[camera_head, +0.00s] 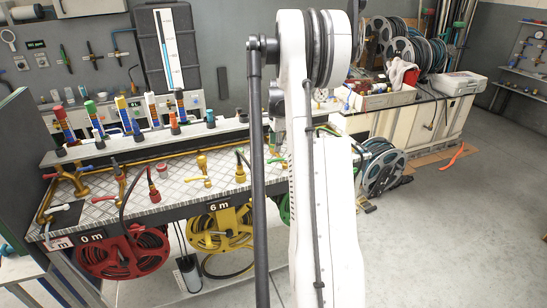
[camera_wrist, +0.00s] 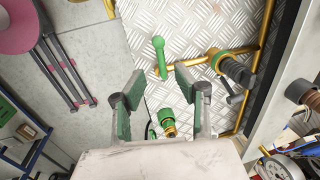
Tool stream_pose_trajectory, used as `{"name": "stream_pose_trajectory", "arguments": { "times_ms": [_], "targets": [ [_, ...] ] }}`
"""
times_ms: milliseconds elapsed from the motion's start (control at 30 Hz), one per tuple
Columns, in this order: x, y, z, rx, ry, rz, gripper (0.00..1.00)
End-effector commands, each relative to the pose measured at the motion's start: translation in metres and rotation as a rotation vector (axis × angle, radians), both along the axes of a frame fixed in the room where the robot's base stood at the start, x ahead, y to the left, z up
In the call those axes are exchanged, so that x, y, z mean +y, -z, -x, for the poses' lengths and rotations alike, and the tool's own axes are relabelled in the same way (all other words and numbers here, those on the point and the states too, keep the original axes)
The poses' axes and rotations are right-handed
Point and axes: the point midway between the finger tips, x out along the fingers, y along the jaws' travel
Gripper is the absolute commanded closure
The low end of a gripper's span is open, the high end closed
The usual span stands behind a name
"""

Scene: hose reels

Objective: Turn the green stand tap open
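In the wrist view, my gripper (camera_wrist: 158,86) is open, its two green-padded fingers wide apart and nothing held between them. A green handle (camera_wrist: 158,56) shows just beyond the fingertips, in line with the gap and apart from both fingers. A green-and-brass hose end (camera_wrist: 167,122) shows between the fingers, lower down. I cannot tell for sure which green part is the stand tap's lever. In the head view, my arm hides the gripper and most of the green station.
In the head view, a chequered metal bench (camera_head: 130,192) carries yellow (camera_head: 202,164) and red (camera_head: 153,190) fittings. Red (camera_head: 125,255) and yellow (camera_head: 221,229) hose reels hang below. A shelf with coloured bottles stands behind. Open floor lies at the right.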

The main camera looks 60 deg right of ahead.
Motion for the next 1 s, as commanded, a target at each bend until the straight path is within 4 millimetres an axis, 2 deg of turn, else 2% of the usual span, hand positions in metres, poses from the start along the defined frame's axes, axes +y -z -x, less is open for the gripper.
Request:
{"name": "stream_pose_trajectory", "arguments": {
  "times_ms": [300,500,900,933,1000],
  "targets": [
    [-0.006,0.054,-0.009,0.0,-0.001,0.0,0.7],
    [-0.008,0.074,-0.013,0.0,-0.001,0.0,0.7],
    [-0.009,0.082,-0.014,0.0,-0.001,0.0,0.7],
    [-0.009,0.082,-0.014,0.0,-0.001,0.0,0.71],
    [-0.009,0.082,-0.014,0.0,-0.001,0.0,0.8]
  ]
}}
